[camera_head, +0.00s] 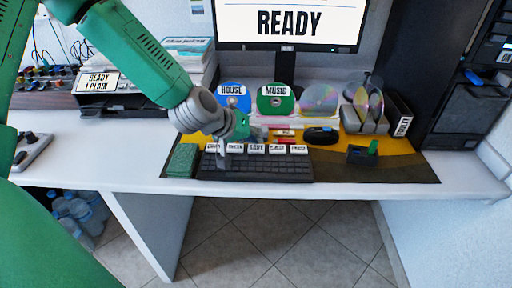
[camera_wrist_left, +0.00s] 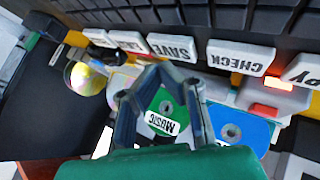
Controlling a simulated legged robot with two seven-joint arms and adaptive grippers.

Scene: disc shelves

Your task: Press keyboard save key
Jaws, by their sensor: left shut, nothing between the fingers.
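The black keyboard (camera_head: 258,168) lies on the desk mat with a row of white labelled keys along its far edge. The SAVE key (camera_head: 256,149) is in the middle of that row; in the left wrist view it shows upside down (camera_wrist_left: 172,47), with the CHECK key (camera_wrist_left: 240,57) beside it. My left gripper (camera_head: 223,150) is over the left end of the key row, near the COPY and CHECK keys. In the left wrist view its shut, empty fingers (camera_wrist_left: 164,72) appear just below the SAVE key; I cannot tell whether they touch anything. My right gripper is out of view.
A monitor (camera_head: 289,24) reading READY stands behind. HOUSE (camera_head: 235,97) and MUSIC (camera_head: 275,98) discs stand upright behind the keys. The right mat is mostly clear.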

